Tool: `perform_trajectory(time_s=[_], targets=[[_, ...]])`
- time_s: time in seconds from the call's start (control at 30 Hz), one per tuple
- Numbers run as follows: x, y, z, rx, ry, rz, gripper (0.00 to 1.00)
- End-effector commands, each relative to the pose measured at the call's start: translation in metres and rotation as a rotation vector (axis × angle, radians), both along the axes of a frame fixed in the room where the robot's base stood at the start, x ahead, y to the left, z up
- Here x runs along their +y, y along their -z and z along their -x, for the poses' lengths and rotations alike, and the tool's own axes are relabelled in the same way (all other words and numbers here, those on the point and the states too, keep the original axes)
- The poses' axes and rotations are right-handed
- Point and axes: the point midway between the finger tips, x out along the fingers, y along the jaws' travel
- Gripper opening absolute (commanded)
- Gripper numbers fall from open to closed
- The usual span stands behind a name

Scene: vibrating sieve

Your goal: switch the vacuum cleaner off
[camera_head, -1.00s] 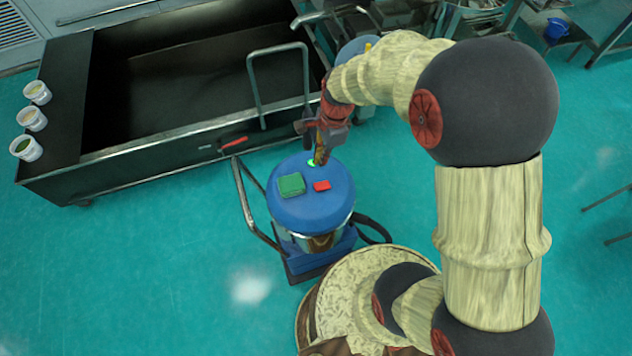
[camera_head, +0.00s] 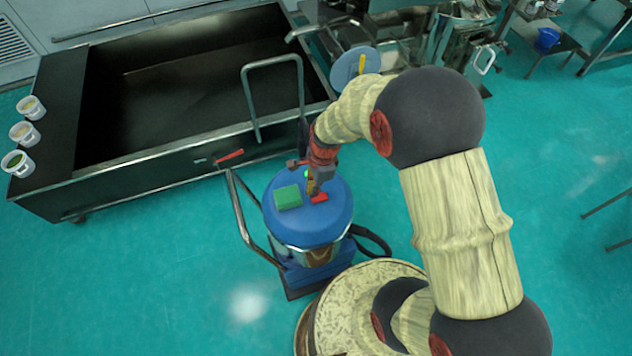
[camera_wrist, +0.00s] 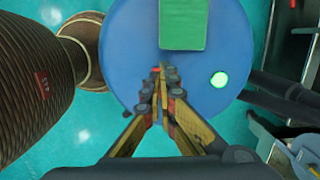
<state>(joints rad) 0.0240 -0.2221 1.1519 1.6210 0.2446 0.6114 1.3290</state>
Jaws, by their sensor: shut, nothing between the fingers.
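The vacuum cleaner (camera_head: 322,228) stands on the floor with a round blue lid. On the lid are a green block (camera_head: 288,197), a red button (camera_head: 319,198) and a small glowing green light (camera_head: 307,173). My gripper (camera_head: 313,191) is over the lid, its tips close to the red button; I cannot tell whether they touch it. In the wrist view my gripper (camera_wrist: 163,70) is shut and empty, pointing at the lid between the green block (camera_wrist: 182,24) and the lit green light (camera_wrist: 219,80). The red button is mostly or wholly hidden behind the fingers there.
A large dark trough (camera_head: 150,160) with a red handle (camera_head: 230,156) stands behind and left of the cleaner. Several white cups (camera_head: 25,132) stand on its left ledge. The cleaner's bent metal handle (camera_head: 245,215) rises at its left. Open floor lies in front left.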

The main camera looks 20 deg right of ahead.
Motion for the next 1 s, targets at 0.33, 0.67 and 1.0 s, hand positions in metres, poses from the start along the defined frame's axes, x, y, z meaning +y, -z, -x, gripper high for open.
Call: perform_trajectory(time_s=[0.33, 0.67, 1.0], targets=[[0.004, 0.028, -0.001, -0.001, 0.000, 0.000, 0.00], [0.004, 0.028, 0.000, -0.001, 0.000, 0.000, 0.00], [0.008, 0.037, 0.001, 0.001, 0.000, 0.000, 0.00]])
